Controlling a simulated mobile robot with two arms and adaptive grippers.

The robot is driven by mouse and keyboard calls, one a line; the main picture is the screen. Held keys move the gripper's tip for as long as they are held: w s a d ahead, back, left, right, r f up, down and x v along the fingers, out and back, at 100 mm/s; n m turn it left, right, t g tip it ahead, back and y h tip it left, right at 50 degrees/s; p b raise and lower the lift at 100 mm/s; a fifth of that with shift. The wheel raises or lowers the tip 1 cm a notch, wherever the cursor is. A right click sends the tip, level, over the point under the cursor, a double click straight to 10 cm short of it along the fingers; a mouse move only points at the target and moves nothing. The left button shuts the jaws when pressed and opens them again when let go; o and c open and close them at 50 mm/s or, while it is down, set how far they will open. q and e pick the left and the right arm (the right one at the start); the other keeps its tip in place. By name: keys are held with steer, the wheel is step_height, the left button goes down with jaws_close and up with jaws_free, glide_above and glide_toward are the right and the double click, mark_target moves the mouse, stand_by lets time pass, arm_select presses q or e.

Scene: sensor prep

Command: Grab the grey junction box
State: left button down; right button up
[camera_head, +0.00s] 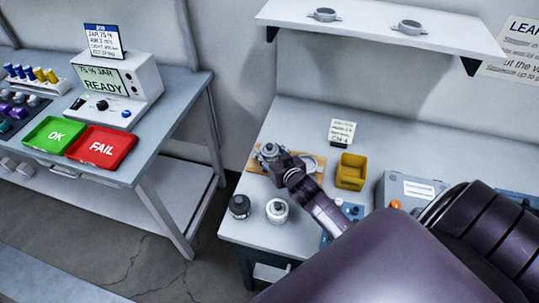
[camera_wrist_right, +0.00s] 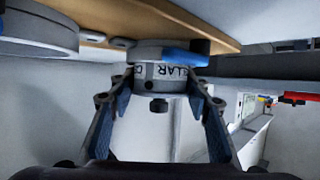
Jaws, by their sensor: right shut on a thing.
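A round grey junction box (camera_head: 267,151) with a white lettered label is at the left end of a wooden board on the right-hand bench. My right gripper (camera_head: 277,158) reaches over the bench and is shut on this box. In the right wrist view the box (camera_wrist_right: 158,72) sits between my two fingers (camera_wrist_right: 160,92), with a blue part on its right side and a small dark knob facing me. I cannot tell whether it still touches the board. My left gripper is not in view.
The wooden board (camera_head: 314,174) lies beneath my right gripper. A black jar (camera_head: 239,206) and a white-and-grey jar (camera_head: 277,211) stand in front. A yellow bin (camera_head: 351,171) and small sign (camera_head: 342,132) are to the right. Two round grey fittings (camera_head: 323,14) (camera_head: 409,27) sit on the shelf (camera_head: 370,30).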

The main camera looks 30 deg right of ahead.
steer(key=c, duration=0.5)
steer(key=shift+r, duration=0.1)
